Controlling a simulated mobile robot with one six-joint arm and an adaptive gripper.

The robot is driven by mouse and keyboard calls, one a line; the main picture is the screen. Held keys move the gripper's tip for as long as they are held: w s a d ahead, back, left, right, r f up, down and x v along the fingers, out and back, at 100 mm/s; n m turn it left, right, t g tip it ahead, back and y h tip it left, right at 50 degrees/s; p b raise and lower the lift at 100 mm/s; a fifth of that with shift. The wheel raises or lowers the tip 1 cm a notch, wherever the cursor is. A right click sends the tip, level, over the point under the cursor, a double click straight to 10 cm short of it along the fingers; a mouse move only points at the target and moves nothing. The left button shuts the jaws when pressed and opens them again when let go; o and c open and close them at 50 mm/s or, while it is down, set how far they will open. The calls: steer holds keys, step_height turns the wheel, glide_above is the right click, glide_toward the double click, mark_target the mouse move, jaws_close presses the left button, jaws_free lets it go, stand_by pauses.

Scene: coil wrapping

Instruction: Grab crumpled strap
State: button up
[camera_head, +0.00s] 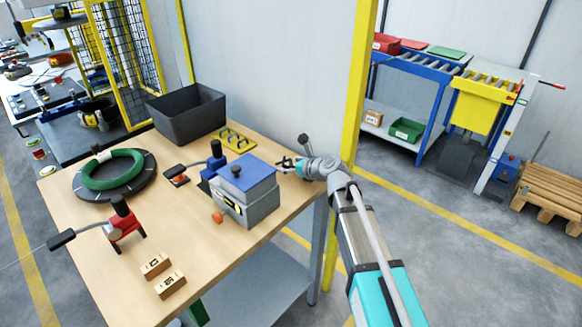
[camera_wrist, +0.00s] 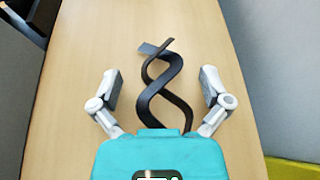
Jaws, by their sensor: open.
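The crumpled strap (camera_wrist: 174,70) is a dark, twisted band with crossing loops and a grey end. In the wrist view it lies on the wooden table, in the middle of the picture. My gripper (camera_wrist: 160,88) is open, with one finger to the left and one to the right of the strap. Neither finger appears to touch it. The strap's near end runs down behind the teal gripper body and is hidden. In the head view my gripper (camera_head: 287,164) is over the table's right edge, and the strap there cannot be told clearly from the fingers.
The table (camera_head: 215,265) holds a grey machine with a blue top (camera_head: 247,190), a dark bin (camera_head: 188,112), a yellow holder (camera_head: 232,140), a green coil (camera_head: 108,169), a red tool (camera_head: 122,228) and wooden blocks (camera_head: 170,285). A yellow post (camera_head: 358,80) stands behind my arm.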

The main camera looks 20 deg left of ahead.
mark_target(290, 161)
steer(key=shift+c, duration=0.2)
steer(key=c, duration=1)
steer(key=shift+r, duration=0.15)
step_height(290, 161, up, 10)
steer(key=p, duration=1)
